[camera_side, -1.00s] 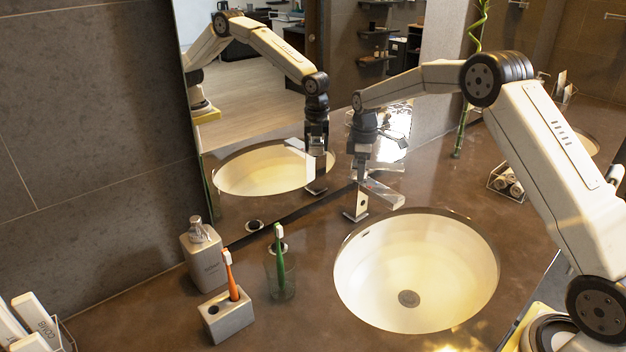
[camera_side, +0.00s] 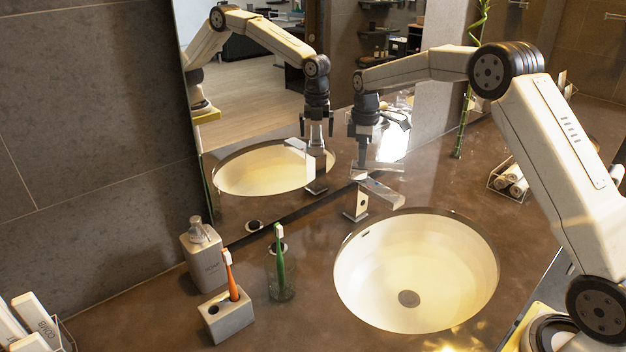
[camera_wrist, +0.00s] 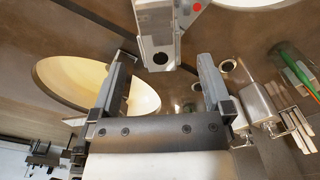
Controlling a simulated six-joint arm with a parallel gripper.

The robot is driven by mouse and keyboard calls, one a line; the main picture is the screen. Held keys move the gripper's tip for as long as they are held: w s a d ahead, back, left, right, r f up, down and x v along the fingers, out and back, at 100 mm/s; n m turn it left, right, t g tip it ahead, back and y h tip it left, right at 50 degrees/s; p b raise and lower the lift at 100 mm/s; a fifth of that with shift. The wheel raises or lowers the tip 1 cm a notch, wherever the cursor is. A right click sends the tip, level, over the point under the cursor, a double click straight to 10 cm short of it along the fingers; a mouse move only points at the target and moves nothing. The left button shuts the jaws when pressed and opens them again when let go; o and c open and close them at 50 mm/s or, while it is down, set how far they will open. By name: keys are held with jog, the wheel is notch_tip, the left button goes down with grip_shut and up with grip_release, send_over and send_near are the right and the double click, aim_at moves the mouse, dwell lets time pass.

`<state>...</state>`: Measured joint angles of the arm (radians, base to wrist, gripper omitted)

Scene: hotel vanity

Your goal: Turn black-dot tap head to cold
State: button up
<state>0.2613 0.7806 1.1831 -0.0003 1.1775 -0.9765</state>
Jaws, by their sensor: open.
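The chrome tap (camera_side: 382,192) stands on the counter behind the basin, its flat spout slanting toward the bowl. My gripper (camera_side: 363,152) hangs pointing down above and just behind the tap, at the mirror's edge. In the wrist view my gripper (camera_wrist: 163,95) is open, its two fingers well apart with nothing held between them. The tap (camera_wrist: 158,22) also shows there beyond the fingertips, with a dark round spot near its end and a red dot on its right side. I cannot clearly tell the tap head's turn angle from these views.
The round basin (camera_side: 415,285) lies in front of the tap. A soap dispenser (camera_side: 203,262), a toothbrush holder (camera_side: 228,318) and a glass (camera_side: 281,275) with a green brush stand at left. The mirror (camera_side: 250,120) rises close behind. Rolled towels (camera_side: 511,182) sit at right.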

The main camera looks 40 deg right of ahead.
jog(key=shift+r, duration=1.65)
jog(key=shift+s+a+f, duration=0.1)
jog(key=shift+s+a, duration=0.15)
jog(key=shift+a, duration=0.15)
jog(key=s+a+f+m+t, duration=0.1)
jog(key=s+a, duration=0.3)
jog(key=s, duration=0.5)
jog(key=s+a+f+m, duration=0.4)
jog(key=s+a, duration=0.1)
jog(key=s, duration=0.3)
jog(key=s+a+f+m+t, duration=0.1)
jog(key=s+a+f+m, duration=0.2)
jog(key=s, duration=0.6)
jog(key=shift+s+a+t, duration=0.3)
jog(key=shift+a, duration=0.7)
